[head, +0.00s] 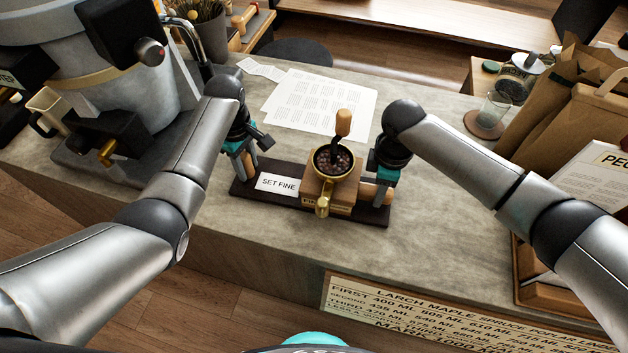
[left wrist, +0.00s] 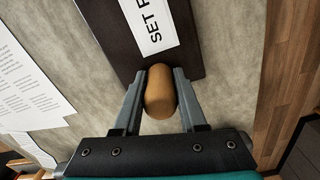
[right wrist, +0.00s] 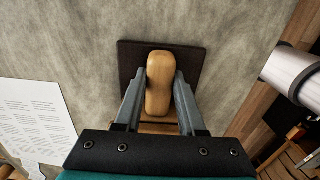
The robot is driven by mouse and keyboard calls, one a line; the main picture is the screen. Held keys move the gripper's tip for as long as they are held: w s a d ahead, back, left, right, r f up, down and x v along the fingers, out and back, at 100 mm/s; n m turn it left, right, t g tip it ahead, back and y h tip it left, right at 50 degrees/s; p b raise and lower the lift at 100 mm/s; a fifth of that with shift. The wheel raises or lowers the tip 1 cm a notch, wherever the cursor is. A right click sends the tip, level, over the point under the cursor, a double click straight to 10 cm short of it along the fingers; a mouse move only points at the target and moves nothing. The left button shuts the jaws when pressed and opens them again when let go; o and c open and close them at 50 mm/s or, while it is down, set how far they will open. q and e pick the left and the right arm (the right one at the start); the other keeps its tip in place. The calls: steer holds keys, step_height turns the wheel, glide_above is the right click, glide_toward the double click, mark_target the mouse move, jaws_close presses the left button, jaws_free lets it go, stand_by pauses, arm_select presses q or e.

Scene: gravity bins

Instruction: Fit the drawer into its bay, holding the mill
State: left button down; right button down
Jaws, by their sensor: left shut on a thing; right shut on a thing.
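The mill (head: 329,187) is a wooden box with a brass hopper of beans and a crank with a wooden knob. It stands upright on the right part of a dark base board (head: 285,205). My left gripper (head: 248,170) is shut on a rounded wooden piece (left wrist: 160,92) at the board's left end. My right gripper (head: 378,190) is shut on a rounded wooden piece (right wrist: 160,82) close beside the mill's right side, above the board's right end. I cannot tell which piece, if either, belongs to the drawer. The drawer and its bay are not clearly visible.
A "SET FINE" card (head: 277,185) lies on the board left of the mill. Printed sheets (head: 320,103) lie behind it on the counter. A large grey machine (head: 110,85) stands left; a glass (head: 492,110) and paper bags (head: 570,110) stand right. The counter's front edge is near.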

arm_select(q)
steer(key=shift+s+d+f, duration=0.15)
steer(key=shift+s+f, duration=0.05)
arm_select(e)
steer(key=shift+a, duration=0.45)
steer(key=c, duration=0.8)
jaws_free()
steer(key=o, duration=0.4)
steer(key=shift+d, duration=0.15)
steer(key=shift+r, duration=0.1)
step_height(320, 180, up, 12)
steer(key=shift+f, duration=0.1)
arm_select(q)
steer(key=c, duration=0.9)
jaws_free()
steer(key=o, duration=0.5)
steer(key=shift+w+r, duration=0.15)
steer(key=shift+w, duration=0.05)
